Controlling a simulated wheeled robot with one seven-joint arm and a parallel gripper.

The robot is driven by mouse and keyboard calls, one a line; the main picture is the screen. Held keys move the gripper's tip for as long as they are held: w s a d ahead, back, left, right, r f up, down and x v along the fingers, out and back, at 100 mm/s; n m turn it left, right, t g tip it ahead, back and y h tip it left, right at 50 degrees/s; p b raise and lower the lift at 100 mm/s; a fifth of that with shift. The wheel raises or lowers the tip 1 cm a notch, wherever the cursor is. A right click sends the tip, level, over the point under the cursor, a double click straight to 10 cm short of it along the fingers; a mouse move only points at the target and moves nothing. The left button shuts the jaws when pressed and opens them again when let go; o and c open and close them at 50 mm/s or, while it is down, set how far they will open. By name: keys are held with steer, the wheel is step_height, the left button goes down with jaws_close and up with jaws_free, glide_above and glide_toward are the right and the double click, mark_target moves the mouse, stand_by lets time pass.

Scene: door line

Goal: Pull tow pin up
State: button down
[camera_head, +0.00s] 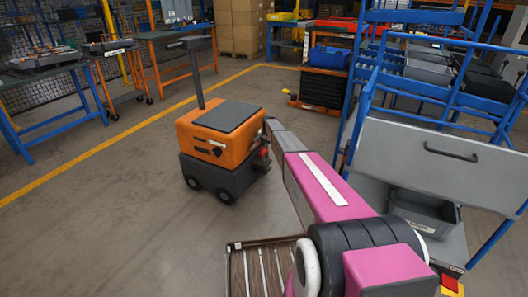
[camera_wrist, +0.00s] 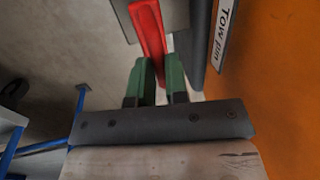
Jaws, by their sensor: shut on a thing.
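The tow pin (camera_wrist: 148,30) shows in the wrist view as a flat red bar beside an orange panel with a white "Tow pin" label (camera_wrist: 224,35). My gripper (camera_wrist: 156,75) has green fingers, shut on the red bar's end. In the head view, an orange tug (camera_head: 215,130) with a dark base, black wheels and a tall handle post stands on the floor left of my arm. My gripper meets its right side, where a small red part shows at the tug's edge. The pin's far end is hidden.
A blue rack (camera_head: 360,95) with grey bins and a grey panel with a handle (camera_head: 455,150) stand close on the right of my arm. Workbenches (camera_head: 50,75) line the back left. The floor left of the tug is clear.

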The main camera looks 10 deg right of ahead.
steer(key=shift+r, duration=0.55)
steer(key=c, duration=1.1)
jaws_free()
steer(key=r, duration=0.3)
steer(key=s+d+r, duration=0.1)
steer(key=r, duration=0.6)
steer(key=shift+s+d+r, duration=0.15)
steer(key=shift+d+r, duration=0.1)
steer(key=shift+d, duration=0.1)
